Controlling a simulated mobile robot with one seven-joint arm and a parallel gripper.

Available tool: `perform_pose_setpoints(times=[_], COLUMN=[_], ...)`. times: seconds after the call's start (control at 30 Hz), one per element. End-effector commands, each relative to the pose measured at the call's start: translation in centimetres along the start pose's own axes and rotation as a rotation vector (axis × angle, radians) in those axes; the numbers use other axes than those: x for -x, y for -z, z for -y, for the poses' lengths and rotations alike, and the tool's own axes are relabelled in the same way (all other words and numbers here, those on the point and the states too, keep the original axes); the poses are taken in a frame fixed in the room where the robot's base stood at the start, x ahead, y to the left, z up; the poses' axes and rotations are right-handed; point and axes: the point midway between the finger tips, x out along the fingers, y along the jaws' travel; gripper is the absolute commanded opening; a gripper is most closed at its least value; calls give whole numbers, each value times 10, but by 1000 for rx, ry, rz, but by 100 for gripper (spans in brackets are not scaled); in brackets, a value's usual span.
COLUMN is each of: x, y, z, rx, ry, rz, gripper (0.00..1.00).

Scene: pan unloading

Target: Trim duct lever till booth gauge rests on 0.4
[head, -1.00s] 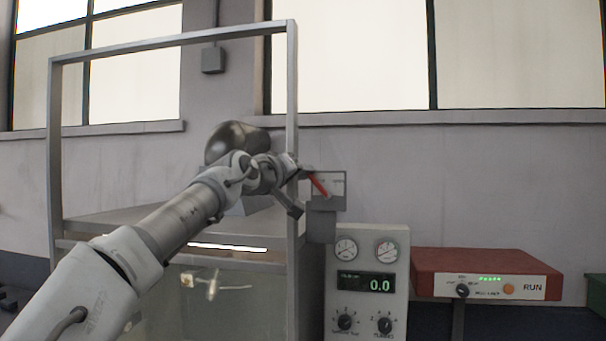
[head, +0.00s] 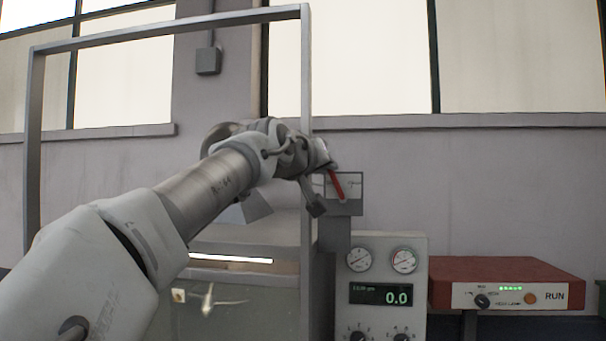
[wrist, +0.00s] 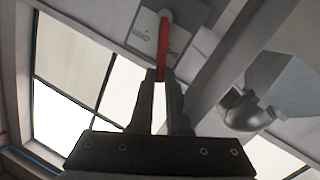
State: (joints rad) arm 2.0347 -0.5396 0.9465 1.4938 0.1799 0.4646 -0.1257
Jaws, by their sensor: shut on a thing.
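The red lever (head: 337,187) slants up and left from a small grey box with a pale plate (head: 355,186), beside the frame post. My gripper (head: 328,169) is at the lever's upper end. In the wrist view, my gripper's dark fingers (wrist: 160,76) are shut on the tip of the red lever (wrist: 164,42), which runs over the pale plate (wrist: 145,36). The grey panel below has two round dials, left (head: 359,258) and right (head: 404,260); their needles are too small to read. Its green digital display (head: 381,295) reads 0.0. Which one is the booth gauge is not clear.
A metal frame (head: 306,100) with a glazed lower front stands around my arm, its post close to my gripper. A rounded metal duct (wrist: 243,112) shows in the wrist view. A red-topped unit marked RUN (head: 510,270) stands right of the panel.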

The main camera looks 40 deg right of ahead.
Motion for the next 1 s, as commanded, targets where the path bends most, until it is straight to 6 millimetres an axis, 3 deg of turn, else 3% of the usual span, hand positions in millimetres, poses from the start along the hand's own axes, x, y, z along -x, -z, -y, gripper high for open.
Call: perform_pose_setpoints(times=[0.5,1.0], x=[1,-2], y=[-6,-11], z=[-34,-46], rx=[-329,-514], ry=[58,85], rz=[70,106], gripper=[0,0])
